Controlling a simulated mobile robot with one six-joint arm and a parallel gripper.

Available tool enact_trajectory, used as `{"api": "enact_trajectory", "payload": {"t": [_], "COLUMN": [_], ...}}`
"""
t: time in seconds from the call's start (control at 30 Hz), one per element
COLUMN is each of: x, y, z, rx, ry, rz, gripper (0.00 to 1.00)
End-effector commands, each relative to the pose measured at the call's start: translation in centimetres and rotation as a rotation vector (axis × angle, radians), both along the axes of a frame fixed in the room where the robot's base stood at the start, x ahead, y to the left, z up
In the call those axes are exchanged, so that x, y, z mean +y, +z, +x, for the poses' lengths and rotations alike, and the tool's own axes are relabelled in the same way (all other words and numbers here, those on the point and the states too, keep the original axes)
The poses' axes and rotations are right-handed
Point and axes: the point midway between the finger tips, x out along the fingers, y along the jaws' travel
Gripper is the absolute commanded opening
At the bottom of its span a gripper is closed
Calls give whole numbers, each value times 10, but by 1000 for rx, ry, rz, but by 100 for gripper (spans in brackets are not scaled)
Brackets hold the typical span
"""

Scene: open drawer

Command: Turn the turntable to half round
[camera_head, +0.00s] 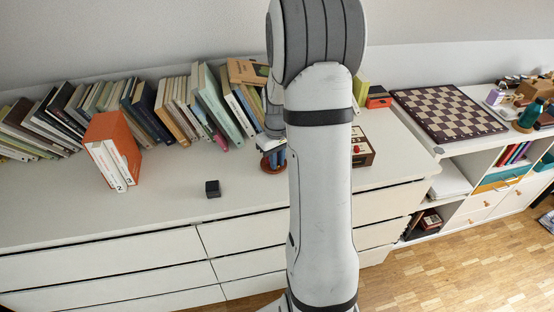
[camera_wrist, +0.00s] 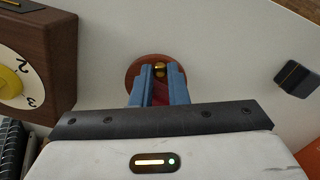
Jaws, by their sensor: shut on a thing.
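The turntable (camera_wrist: 134,70) is a small round reddish-brown disc on the white top, with a small brass-coloured piece (camera_wrist: 159,70) near its middle. My gripper (camera_wrist: 159,74) has blue fingers, which reach down over the disc and are closed on this piece. A dark red strip shows between the fingers; I cannot tell what it belongs to. The fingers hide the near part of the disc. In the head view the turntable (camera_head: 268,168) shows only partly beside my arm, with the gripper (camera_head: 274,158) above it.
A brown box with a numbered white dial (camera_wrist: 14,77) stands close to the left in the wrist view. A black cube (camera_head: 212,189) lies on the other side. Books (camera_head: 180,105) line the wall, and an orange bookend holder (camera_head: 112,130) stands left. The front top is mostly clear.

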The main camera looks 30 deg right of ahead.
Motion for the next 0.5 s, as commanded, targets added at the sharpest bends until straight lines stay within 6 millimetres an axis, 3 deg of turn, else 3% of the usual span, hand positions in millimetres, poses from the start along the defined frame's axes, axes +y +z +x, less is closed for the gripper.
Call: {"api": "enact_trajectory", "payload": {"t": [0.5], "x": [-2], "y": [0], "z": [0], "rx": [-1], "ry": [39], "rz": [0], "gripper": [0]}}
